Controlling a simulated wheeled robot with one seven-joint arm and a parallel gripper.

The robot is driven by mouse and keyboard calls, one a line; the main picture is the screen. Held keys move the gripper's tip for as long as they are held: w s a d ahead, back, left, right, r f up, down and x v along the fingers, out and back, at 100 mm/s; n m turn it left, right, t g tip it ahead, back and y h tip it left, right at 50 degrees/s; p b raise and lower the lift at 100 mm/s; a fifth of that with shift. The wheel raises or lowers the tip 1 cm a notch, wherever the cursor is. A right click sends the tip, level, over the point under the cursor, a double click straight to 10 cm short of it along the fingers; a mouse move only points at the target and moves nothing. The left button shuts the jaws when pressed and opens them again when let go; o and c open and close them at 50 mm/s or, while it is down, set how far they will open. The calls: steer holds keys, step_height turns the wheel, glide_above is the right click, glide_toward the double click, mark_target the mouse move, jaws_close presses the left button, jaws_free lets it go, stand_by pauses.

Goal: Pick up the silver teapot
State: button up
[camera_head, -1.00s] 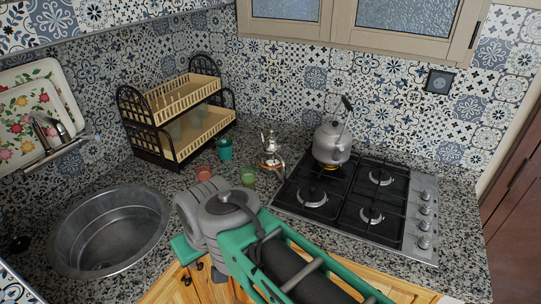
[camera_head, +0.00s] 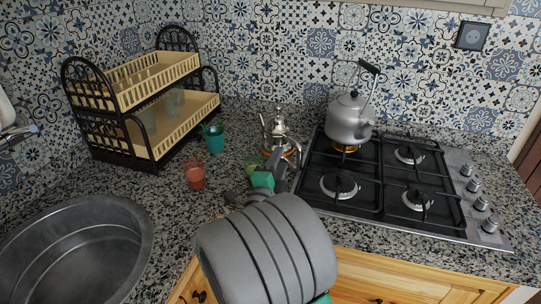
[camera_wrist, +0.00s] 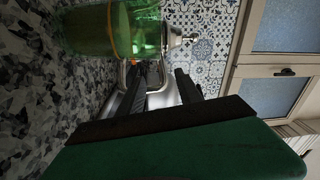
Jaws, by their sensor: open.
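The silver teapot (camera_head: 277,124), small with a pointed lid, stands upright on the granite counter left of the hob. My gripper (camera_head: 276,166) is just in front of it, and the gripper and a green glass partly hide its lower part. In the wrist view, the dark fingers of my gripper (camera_wrist: 161,73) are apart, with the teapot's shiny body (camera_wrist: 164,96) showing between and beyond them. The view is turned sideways. I cannot tell whether the fingers touch the teapot.
A green glass (camera_head: 254,162) stands close by the gripper and looms large in the wrist view (camera_wrist: 112,28). A red glass (camera_head: 194,172) and a teal cup (camera_head: 214,139) stand left. A grey kettle (camera_head: 349,119) sits on the hob (camera_head: 325,203). A dish rack (camera_head: 150,152) and sink (camera_head: 135,222) are left.

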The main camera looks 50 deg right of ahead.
mark_target(288, 147)
steer(key=p+x, duration=0.2)
steer(key=x, duration=0.1)
steer(key=p+x, duration=0.2)
steer(key=x, duration=0.2)
steer(key=shift+s+d+r, duration=0.1)
steer(key=shift+s+r, duration=0.1)
steer(key=shift+w+d, duration=0.15)
steer(key=shift+d, duration=0.15)
steer(key=shift+c, duration=0.3)
steer(key=shift+f, duration=0.1)
jaws_close()
stand_by(0.4)
